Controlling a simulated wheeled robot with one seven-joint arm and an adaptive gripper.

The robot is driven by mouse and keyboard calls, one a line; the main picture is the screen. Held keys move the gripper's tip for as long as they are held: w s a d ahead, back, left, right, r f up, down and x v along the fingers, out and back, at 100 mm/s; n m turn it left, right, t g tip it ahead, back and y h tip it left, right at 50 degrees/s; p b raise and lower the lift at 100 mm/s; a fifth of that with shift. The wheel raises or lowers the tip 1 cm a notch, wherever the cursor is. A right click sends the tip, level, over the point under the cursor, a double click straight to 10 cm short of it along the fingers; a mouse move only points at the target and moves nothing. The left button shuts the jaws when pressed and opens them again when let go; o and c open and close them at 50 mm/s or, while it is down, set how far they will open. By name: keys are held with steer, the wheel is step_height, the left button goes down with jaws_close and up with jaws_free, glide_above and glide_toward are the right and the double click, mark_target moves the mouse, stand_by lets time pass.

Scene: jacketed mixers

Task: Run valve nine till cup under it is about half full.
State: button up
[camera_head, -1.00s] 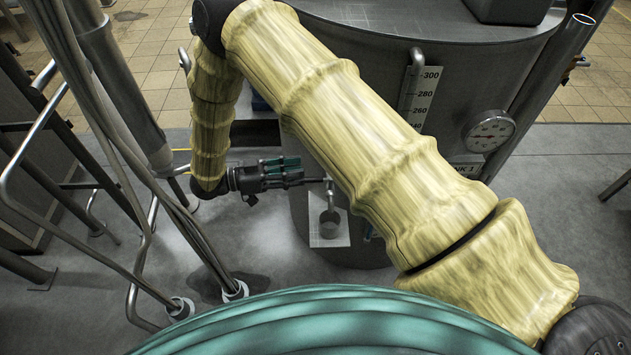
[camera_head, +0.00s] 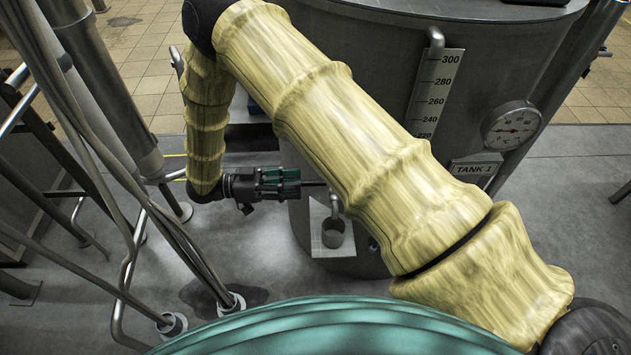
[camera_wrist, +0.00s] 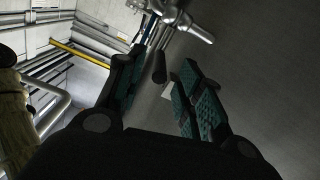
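A small grey cup (camera_head: 333,233) stands on a pale plate (camera_head: 330,249) at the foot of the tank, below a short metal spout (camera_head: 336,206). Its inside looks dark and I cannot tell its fill level. My gripper (camera_head: 299,180) is beside the tank, left of the spout. In the wrist view, the fingers of my gripper (camera_wrist: 160,72) are apart, with the end of a dark lever (camera_wrist: 159,70) between them and gaps on both sides. Metal valve fittings (camera_wrist: 180,17) show beyond. No valve number is readable; my arm hides part of the tank front.
The large grey tank (camera_head: 350,60) carries a level scale (camera_head: 437,95), a round dial (camera_head: 512,126) and a "TANK 1" label (camera_head: 474,169). Vertical pipes (camera_head: 110,85) and thin hoses stand close on the left. Grey floor is open at the right.

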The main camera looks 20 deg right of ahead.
steer(key=x, duration=0.6)
steer(key=shift+s+d+p, duration=0.1)
steer(key=shift+d+p, duration=0.15)
steer(key=shift+p, duration=0.05)
jaws_close()
